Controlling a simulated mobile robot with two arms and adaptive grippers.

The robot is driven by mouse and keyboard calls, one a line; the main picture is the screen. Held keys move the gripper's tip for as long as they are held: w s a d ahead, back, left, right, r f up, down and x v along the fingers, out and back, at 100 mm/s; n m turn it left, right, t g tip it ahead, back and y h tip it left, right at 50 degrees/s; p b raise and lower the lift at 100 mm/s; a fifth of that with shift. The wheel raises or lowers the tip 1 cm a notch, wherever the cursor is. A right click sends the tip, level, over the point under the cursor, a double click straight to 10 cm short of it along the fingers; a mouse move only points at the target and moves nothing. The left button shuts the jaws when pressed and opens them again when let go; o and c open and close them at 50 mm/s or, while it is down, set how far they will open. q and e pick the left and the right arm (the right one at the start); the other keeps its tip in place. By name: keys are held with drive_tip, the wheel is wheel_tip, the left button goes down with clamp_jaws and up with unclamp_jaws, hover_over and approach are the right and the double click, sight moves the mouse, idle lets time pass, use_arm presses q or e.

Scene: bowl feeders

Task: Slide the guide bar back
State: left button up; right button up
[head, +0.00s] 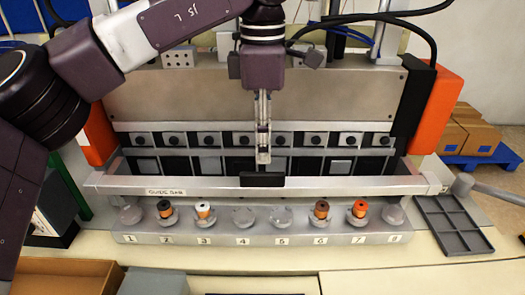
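The guide bar (140,184) is a long pale metal bar across the front of the machine, with a "GUIDE BAR" label near its left end. A black handle (262,180) sits at its middle. My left gripper (263,159) comes down from above, its narrow fingers close to the handle's top edge. I cannot tell whether the fingertips touch the handle or how far apart they are. My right gripper is not in view.
Below the bar, a numbered ledge (262,239) holds posts, some with orange or white spools. Behind it is a row of slots (200,139). Orange end blocks (442,110) flank the machine. A grey divided tray (453,226) lies right; a cardboard box (65,278) lies front left.

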sight(263, 173)
use_arm(q)
drive_tip(key=shift+a+f, duration=0.1)
drive_tip(key=shift+f, duration=0.15)
drive_tip(key=f+p, duration=0.1)
drive_tip(key=f, duration=0.5)
drive_tip(key=shift+s+p, duration=0.2)
drive_tip(key=shift+p, duration=0.1)
drive_tip(key=shift+f, duration=0.5)
clamp_jaws()
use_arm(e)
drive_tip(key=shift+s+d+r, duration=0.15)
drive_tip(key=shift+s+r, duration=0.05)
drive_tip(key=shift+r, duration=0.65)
